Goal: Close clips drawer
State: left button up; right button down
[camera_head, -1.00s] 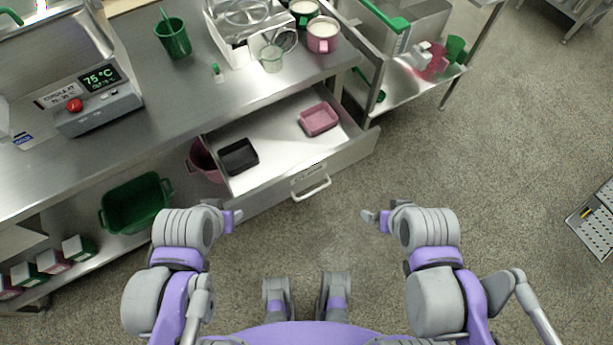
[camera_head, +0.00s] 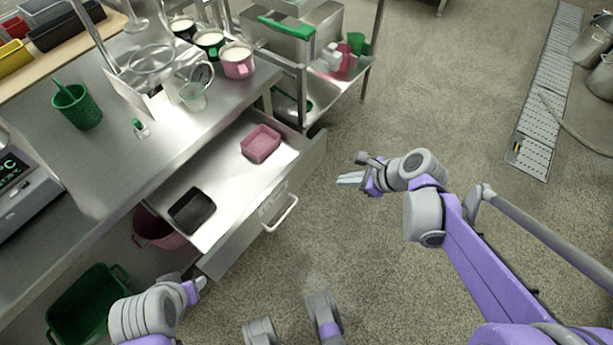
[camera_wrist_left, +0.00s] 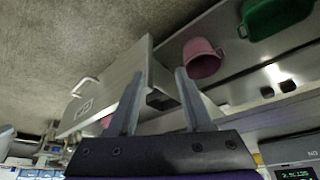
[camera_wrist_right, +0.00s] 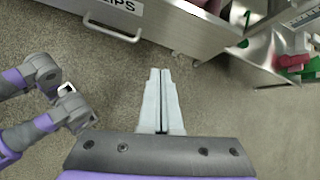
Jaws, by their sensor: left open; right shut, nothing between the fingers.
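The clips drawer (camera_head: 232,238) stands pulled out from under the steel counter, with a white handle (camera_head: 282,214) on its front. A pink tray (camera_head: 261,143) and a black tray (camera_head: 191,210) lie in it. In the right wrist view the drawer front (camera_wrist_right: 150,18) shows a label ending in "IPS". My right gripper (camera_head: 350,180) is shut and empty, to the right of the drawer front and apart from it. My left gripper (camera_head: 202,283) is near the drawer's lower left end; in the left wrist view its fingers (camera_wrist_left: 160,78) are open with nothing held.
The steel counter (camera_head: 180,125) carries a green cup (camera_head: 77,106), a glass and several pots. A green bin (camera_head: 85,305) and a pink bucket (camera_head: 155,232) sit below it. A steel cart (camera_head: 325,85) stands beyond the drawer. The floor to the right is clear up to a drain grate (camera_head: 545,100).

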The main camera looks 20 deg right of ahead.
jog(key=w+a+f+m+b, duration=0.1)
jog(key=w+f, duration=0.1)
jog(key=w, duration=0.1)
jog(key=w+a+f+m+b, duration=0.1)
jog(key=w+a+f, duration=0.1)
jog(key=w+f, duration=0.1)
jog(key=w+a+f+m+b, duration=0.1)
jog(key=w+f, duration=0.1)
jog(key=w, duration=0.1)
jog(key=shift+w+a+f+t, duration=0.3)
jog(key=shift+a+f, duration=0.05)
jog(key=shift+w+a, duration=0.25)
jog(key=shift+w, duration=0.05)
jog(key=w+a, duration=0.5)
jog(key=w, duration=0.2)
jog(key=w+a+b, duration=0.1)
jog(key=w+a, duration=0.3)
jog(key=w, duration=0.2)
jog(key=w+a+b, duration=0.1)
jog(key=w+a, duration=0.4)
jog(key=w, duration=0.2)
jog(key=shift+w+a, duration=0.6)
jog(key=shift+w, duration=0.15)
jog(key=shift+r, duration=0.15)
jog(key=shift+a, duration=0.1)
